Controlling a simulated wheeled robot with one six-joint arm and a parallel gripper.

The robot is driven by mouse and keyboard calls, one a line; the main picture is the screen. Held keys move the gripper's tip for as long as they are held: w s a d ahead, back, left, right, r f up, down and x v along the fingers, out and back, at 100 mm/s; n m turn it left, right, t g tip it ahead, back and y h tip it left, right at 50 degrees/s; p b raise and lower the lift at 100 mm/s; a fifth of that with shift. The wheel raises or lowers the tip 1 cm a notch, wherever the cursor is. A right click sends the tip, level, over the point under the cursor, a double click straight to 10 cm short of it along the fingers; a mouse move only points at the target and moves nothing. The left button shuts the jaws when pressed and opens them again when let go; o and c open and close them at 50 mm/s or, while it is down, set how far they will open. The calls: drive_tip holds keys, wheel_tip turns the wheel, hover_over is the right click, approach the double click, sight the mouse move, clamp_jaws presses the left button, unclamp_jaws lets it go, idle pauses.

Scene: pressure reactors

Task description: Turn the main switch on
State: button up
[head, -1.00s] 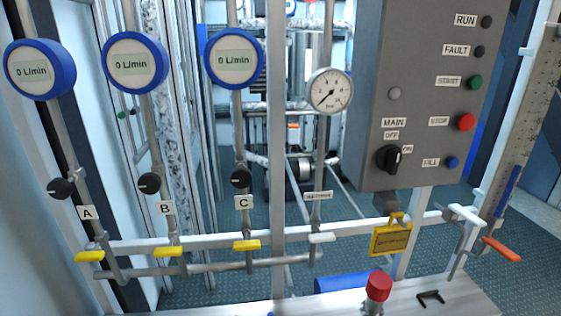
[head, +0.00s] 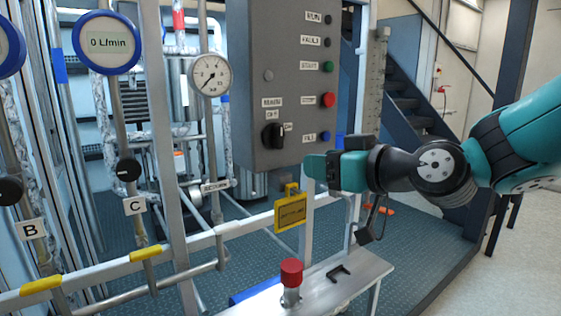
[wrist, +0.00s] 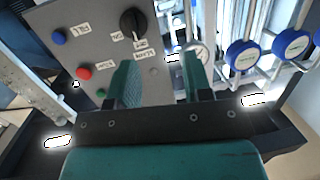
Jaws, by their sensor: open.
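The main switch is a black rotary knob (head: 273,136) low on the front of the grey control box (head: 262,95). MAIN and OFF labels sit above it and an ON label to its right. Its handle looks roughly upright, towards OFF. In the wrist view the knob (wrist: 133,22) appears upside down, beyond the fingertips. My gripper (head: 312,166) is to the right of and below the knob in the head view, apart from it. In the wrist view my gripper (wrist: 158,75) has its two green fingers spread, with nothing between them.
Green (head: 327,66), red (head: 328,100) and blue (head: 326,136) buttons line the box's right side. A pressure gauge (head: 211,74) stands left of it. Below are a yellow tag (head: 291,212), a white rail and a red-capped valve (head: 291,272). Open floor lies to the right.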

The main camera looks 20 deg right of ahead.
drive_tip(key=w+d+m+t+h, duration=0.1)
drive_tip(key=w+d+t, duration=0.1)
drive_tip(key=d, duration=0.1)
drive_tip(key=p, duration=1.3)
approach(282, 135)
drive_tip(key=shift+t+h, duration=0.3)
drive_tip(key=x, duration=0.8)
drive_tip(key=shift+a, duration=0.3)
drive_tip(key=shift+w+a+f, duration=0.15)
drive_tip(key=shift+w+f, duration=0.1)
drive_tip(key=shift+w, duration=0.35)
clamp_jaws()
